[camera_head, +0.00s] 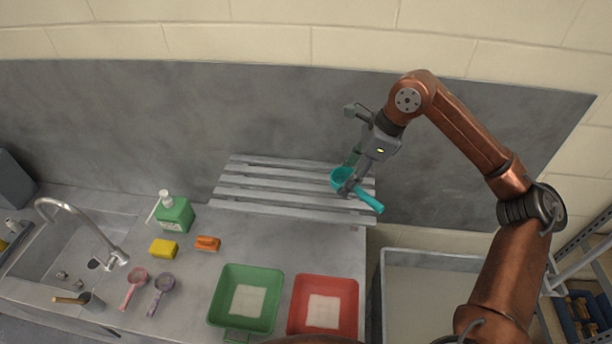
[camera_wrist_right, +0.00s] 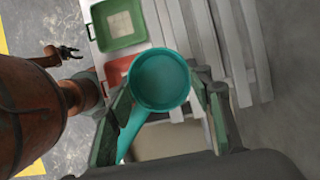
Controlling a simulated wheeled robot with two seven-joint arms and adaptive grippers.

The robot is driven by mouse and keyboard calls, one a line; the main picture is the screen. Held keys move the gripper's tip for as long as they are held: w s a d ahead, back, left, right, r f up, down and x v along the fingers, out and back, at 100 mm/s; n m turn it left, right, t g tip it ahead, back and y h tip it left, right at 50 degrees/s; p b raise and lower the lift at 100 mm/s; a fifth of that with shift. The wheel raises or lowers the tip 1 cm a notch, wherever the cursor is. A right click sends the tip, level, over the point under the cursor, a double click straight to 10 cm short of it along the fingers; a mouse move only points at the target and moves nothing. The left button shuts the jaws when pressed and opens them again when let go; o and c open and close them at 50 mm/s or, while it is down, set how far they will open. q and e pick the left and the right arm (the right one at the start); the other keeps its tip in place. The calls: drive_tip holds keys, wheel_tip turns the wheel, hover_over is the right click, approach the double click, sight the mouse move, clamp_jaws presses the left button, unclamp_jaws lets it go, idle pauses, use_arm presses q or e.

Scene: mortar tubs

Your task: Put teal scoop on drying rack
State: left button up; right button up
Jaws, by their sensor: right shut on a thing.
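The teal scoop (camera_head: 368,201) is held in my right gripper (camera_head: 350,184), over the right end of the drying rack (camera_head: 270,194). Its round bowl faces up at the left and its handle points down to the right. In the right wrist view the scoop's bowl (camera_wrist_right: 160,80) sits between the two green fingers, with the handle running down left. The rack is a row of grey slats at the back of the counter. I cannot tell whether the scoop touches the slats. My left gripper (camera_wrist_right: 66,52) shows small in the right wrist view, its jaws unclear.
A green tub (camera_head: 217,310) and a red tub (camera_head: 296,318) stand in front of the rack. Left are a green bottle (camera_head: 175,216), yellow sponge (camera_head: 163,249), orange brush (camera_head: 207,243), pink scoop (camera_head: 136,278), purple scoop (camera_head: 164,282) and sink (camera_head: 60,262). The rack's slats look empty.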

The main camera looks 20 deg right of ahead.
drive_tip(key=w+d+f+p, duration=0.1)
drive_tip(key=w+f, duration=0.1)
drive_tip(key=w, duration=0.2)
drive_tip(key=w+d+f+p, duration=0.1)
drive_tip(key=w+f, duration=0.2)
drive_tip(key=w+d+f+p, duration=0.1)
drive_tip(key=w+f+p, duration=0.1)
drive_tip(key=w+f, duration=0.1)
drive_tip(key=shift+w+d, duration=0.15)
drive_tip(key=shift+w, duration=0.7)
drive_tip(key=shift+w+d+f, duration=0.15)
drive_tip(key=shift+w+f, duration=0.35)
drive_tip(key=shift+f, duration=0.25)
wheel_tip(320, 180, down, 3)
drive_tip(key=shift+w+f+p, duration=0.1)
drive_tip(key=shift+p, duration=1)
drive_tip(key=shift+d, duration=0.1)
drive_tip(key=shift+f, duration=0.1)
drive_tip(key=shift+f, duration=0.15)
drive_tip(key=o, duration=1.2)
